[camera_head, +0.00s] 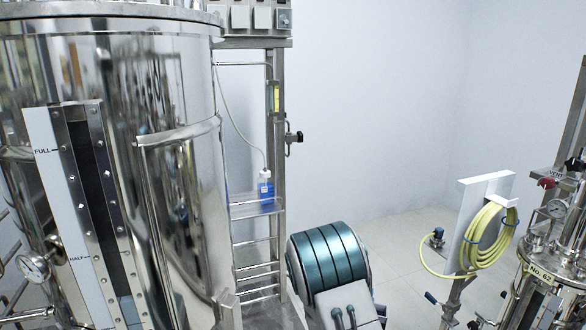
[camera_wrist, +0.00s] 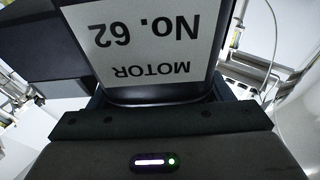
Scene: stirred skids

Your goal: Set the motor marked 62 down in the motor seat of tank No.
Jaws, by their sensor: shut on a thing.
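The motor marked 62 (camera_wrist: 150,75) fills the upper middle of the wrist view. It is a dark body with a white label reading "MOTOR No. 62", upside down in that picture. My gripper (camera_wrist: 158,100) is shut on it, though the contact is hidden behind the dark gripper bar. The tank No. 62 (camera_head: 540,295) is a steel vessel with a name plate at the lower right of the head view, cut off by the frame. Its motor seat cannot be made out.
A large steel tank (camera_head: 180,190) with a level gauge fills the left. A steel frame (camera_head: 275,150) holds a blue-labelled bottle (camera_head: 265,187). A coiled yellow hose (camera_head: 488,235) hangs on a white panel left of tank No. 62. Tiled floor (camera_head: 405,240) shows between.

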